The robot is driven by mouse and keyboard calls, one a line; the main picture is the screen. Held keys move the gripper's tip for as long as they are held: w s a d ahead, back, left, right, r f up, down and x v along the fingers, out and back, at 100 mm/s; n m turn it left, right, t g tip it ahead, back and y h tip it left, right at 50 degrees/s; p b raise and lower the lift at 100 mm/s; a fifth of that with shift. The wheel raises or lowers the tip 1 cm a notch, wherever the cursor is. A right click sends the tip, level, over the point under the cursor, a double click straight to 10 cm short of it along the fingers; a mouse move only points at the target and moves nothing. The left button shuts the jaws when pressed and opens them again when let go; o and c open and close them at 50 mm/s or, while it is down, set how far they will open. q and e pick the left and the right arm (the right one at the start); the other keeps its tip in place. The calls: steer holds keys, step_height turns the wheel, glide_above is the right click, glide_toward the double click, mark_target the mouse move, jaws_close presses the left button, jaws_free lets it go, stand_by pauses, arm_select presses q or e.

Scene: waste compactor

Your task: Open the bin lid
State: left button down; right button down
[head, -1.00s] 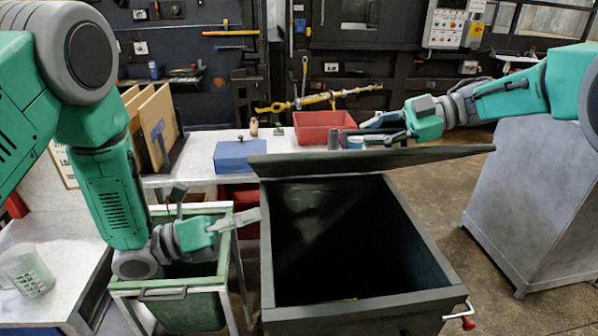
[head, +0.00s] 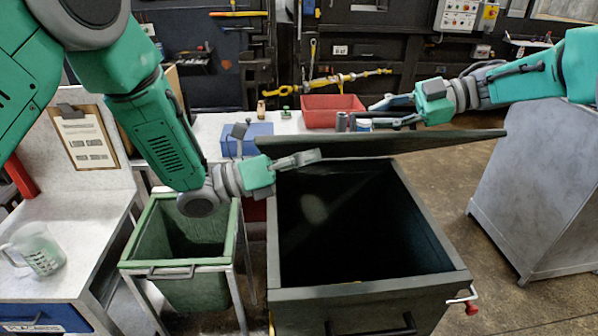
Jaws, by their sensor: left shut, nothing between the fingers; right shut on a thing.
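The dark green bin (head: 365,290) stands in the centre foreground with its top uncovered and its inside dark. Its lid (head: 430,140) is raised above the far rim and shows nearly edge-on. My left gripper (head: 300,159) is shut and empty, over the bin's far left corner, just below the lid's left end. My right gripper (head: 385,110) shows just above and behind the lid's upper edge. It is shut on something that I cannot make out. I cannot tell whether its fingers touch the lid.
A smaller green open container (head: 185,270) stands in a metal frame to the left. A table behind holds a red tray (head: 330,108) and a blue box (head: 247,138). A jug (head: 37,250) stands on the left bench. A grey cabinet (head: 540,190) is at the right.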

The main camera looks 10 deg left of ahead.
arm_select(q)
steer(key=shift+w+r, duration=0.1)
steer(key=shift+r, duration=0.1)
arm_select(e)
steer(key=shift+w+d, duration=0.15)
steer(key=shift+d, duration=0.15)
